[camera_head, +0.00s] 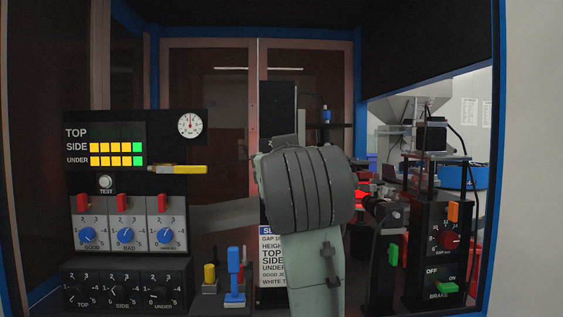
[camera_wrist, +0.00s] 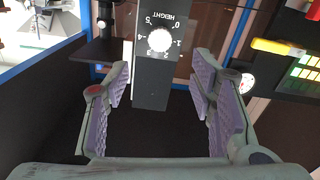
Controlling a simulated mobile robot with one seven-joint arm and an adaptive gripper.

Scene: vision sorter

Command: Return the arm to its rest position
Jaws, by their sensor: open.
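My arm stands in the middle of the head view, its dark ribbed joint and grey-green link in front of the sorter. My gripper (camera_wrist: 164,105) shows in the wrist view with its two purple-padded fingers wide apart and nothing between them. Beyond the fingers is a dark column with a white height dial (camera_wrist: 160,40). In the head view my arm hides the fingertips and part of the printed card (camera_head: 270,246).
At left are a panel with yellow and green lights (camera_head: 117,153), blue knobs (camera_head: 127,235) with red switches, and a yellow handle (camera_head: 180,169). A blue lever (camera_head: 235,272) stands low in the middle. At right is a brake box (camera_head: 440,258). Blue-edged frames enclose the space.

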